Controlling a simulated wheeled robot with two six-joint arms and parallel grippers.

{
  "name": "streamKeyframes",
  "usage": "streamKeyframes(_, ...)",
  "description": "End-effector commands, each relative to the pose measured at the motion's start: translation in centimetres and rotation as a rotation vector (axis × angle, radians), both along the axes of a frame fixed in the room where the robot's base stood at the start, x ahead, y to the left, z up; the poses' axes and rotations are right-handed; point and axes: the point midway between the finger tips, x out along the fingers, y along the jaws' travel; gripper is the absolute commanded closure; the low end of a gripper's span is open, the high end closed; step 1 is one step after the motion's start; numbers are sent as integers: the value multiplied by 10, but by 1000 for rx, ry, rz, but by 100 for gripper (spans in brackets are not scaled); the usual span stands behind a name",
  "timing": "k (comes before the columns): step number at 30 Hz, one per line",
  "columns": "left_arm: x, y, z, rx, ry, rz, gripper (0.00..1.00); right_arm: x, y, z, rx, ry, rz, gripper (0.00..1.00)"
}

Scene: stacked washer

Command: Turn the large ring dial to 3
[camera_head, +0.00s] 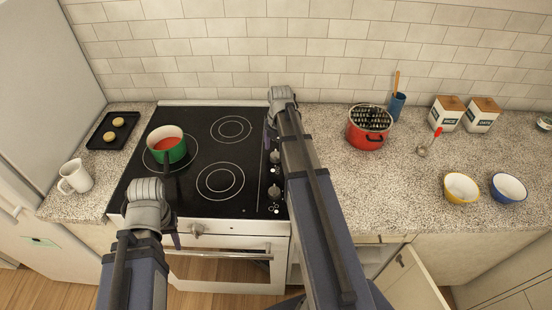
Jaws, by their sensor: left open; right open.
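The black cooktop (190,195) has two round grey dials on its right strip, a rear dial (275,157) and a front dial (274,191). Small marks sit by them, but I cannot read the settings or tell which dial serves the large ring. A double ring (220,181) is marked at the front right of the cooktop. My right gripper (268,137) is open, behind the rear dial at the cooktop's right edge, partly hidden by its wrist. My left gripper (174,238) is open, low at the cooktop's front edge, mostly hidden by its wrist.
A green pot (171,151) with red contents stands at the cooktop's rear left. An oven knob (198,229) and handle (220,254) are on the front. A red pot (368,132) stands on the right counter (390,190). A cabinet door (412,280) hangs open below.

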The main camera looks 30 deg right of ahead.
Motion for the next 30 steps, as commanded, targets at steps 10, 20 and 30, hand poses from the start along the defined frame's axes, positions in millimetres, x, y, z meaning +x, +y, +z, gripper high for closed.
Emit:
streamKeyframes(10, 0, 0, -24, 0, 0, 0, 55, 1, 1, -24, 0, 0, 0, 20)
streamKeyframes(20, 0, 0, -23, 0, 0, 0, 55, 1, 1, -23, 0, 0, 0, 38)
streamKeyframes(30, 0, 0, -23, 0, 0, 0, 55, 1, 1, -23, 0, 0, -1, 76)
